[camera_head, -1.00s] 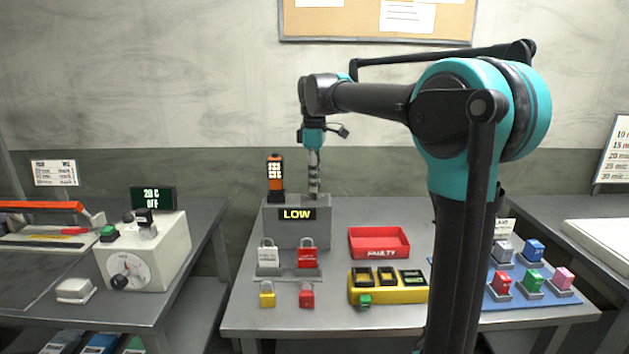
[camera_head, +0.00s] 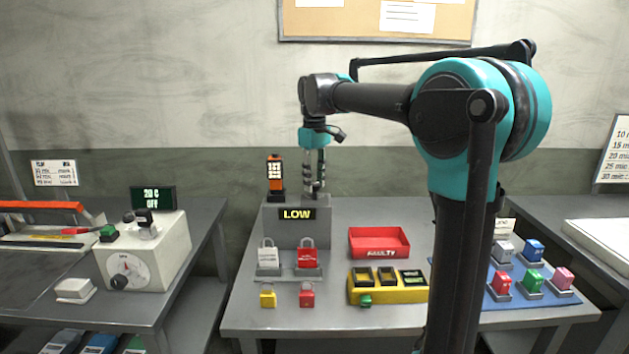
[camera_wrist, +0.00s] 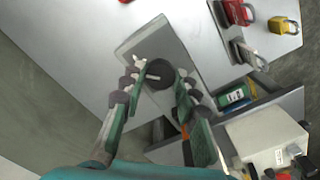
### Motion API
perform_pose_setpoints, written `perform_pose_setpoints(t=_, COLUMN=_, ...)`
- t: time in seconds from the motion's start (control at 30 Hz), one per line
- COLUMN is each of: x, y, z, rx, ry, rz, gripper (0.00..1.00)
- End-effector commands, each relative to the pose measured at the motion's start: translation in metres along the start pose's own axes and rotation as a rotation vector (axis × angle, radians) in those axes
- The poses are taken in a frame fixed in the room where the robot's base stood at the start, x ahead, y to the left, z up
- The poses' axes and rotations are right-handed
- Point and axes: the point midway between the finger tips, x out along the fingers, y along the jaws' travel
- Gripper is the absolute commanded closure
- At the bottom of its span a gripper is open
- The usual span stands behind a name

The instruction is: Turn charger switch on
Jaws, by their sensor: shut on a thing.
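A grey box (camera_head: 285,233) with a lit "LOW" display (camera_head: 297,214) stands at the back of the middle table. My gripper (camera_head: 314,190) points down onto its top, right of centre. In the wrist view, a dark round knob (camera_wrist: 160,76) with a short pale pin sits on the box top between the fingers of my gripper (camera_wrist: 159,84), which is shut on it. A yellow unit (camera_head: 388,292) with dark slots and a green switch (camera_head: 365,300) at its front stands at the front right of the table. I cannot tell which of these is the charger.
An orange handset (camera_head: 275,177) stands on the grey box, close to my gripper. Padlocks sit in front, including a red one (camera_head: 307,258). A red "FAULTY" tray (camera_head: 379,258) is to the right. A white dial unit (camera_head: 150,255) stands on the left table.

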Motion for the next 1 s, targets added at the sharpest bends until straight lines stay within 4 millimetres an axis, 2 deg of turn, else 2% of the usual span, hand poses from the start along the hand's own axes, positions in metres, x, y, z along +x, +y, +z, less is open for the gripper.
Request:
perform_pose_setpoints(t=0.43, x=-0.0004, y=0.0004, z=-0.0004, rx=0.011, ry=0.001, rz=0.001, gripper=0.99)
perform_pose_setpoints(t=0.47, x=-0.0004, y=0.0004, z=-0.0004, rx=0.011, ry=0.001, rz=0.001, gripper=0.69)
perform_pose_setpoints(t=0.6, x=-0.0003, y=0.0003, z=-0.0003, rx=0.010, ry=0.001, rz=0.001, gripper=0.52)
perform_pose_setpoints(t=0.63, x=-0.0002, y=0.0003, z=-0.0002, rx=0.010, ry=0.001, rz=0.001, gripper=0.49)
perform_pose_setpoints(t=1.0, x=-0.0054, y=0.0001, z=-0.0002, rx=0.010, ry=0.000, rz=0.000, gripper=0.49)
